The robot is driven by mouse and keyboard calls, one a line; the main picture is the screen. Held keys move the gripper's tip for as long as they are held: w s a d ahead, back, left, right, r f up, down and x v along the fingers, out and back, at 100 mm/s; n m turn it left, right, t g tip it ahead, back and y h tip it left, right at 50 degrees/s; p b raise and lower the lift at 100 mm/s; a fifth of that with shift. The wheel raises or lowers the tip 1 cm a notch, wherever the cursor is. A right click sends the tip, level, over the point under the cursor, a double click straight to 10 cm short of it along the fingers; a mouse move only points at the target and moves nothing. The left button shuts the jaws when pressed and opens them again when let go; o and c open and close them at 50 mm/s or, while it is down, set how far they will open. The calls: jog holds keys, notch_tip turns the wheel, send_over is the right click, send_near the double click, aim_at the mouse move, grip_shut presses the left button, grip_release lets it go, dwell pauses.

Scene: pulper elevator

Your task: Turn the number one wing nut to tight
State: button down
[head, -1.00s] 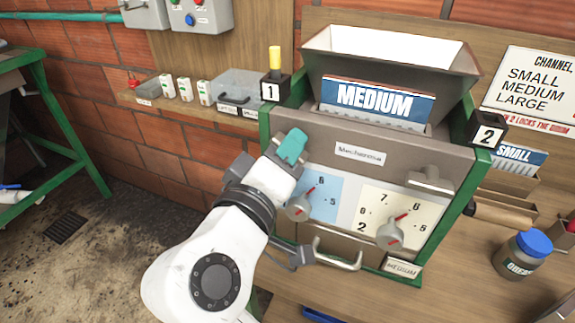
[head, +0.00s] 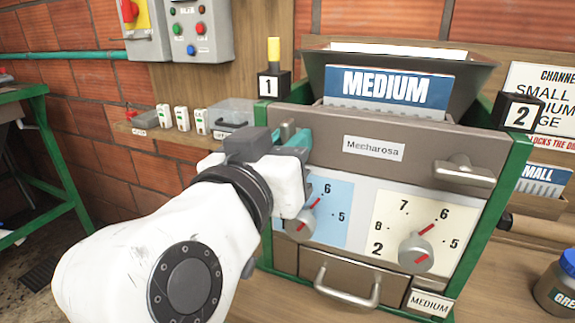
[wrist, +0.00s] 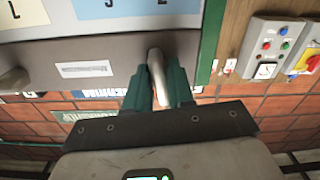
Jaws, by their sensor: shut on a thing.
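The number one wing nut (wrist: 156,78) is a grey metal lever on the machine's upper panel, below the black block marked 1 (head: 268,85). In the wrist view it stands between the teal fingers of my gripper (wrist: 158,88), which is shut on it. In the head view my gripper (head: 296,142) is at the panel's upper left and hides this nut. The number two wing nut (head: 465,172) is on the panel's right side, below the block marked 2 (head: 518,112), with its lever roughly level.
Two dials, the left one (head: 300,225) on blue and the right one (head: 417,252) on cream, sit below. A drawer handle (head: 347,290) juts out underneath. The hopper carries a MEDIUM sign (head: 388,92). A jar (head: 556,287) stands at right.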

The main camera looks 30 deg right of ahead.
jog(key=shift+f+m+b, duration=0.15)
jog(key=shift+m+b, duration=0.45)
jog(key=shift+m, duration=0.1)
jog(key=c, duration=1)
grip_release()
jog(key=shift+o, duration=0.2)
jog(key=v, duration=1.1)
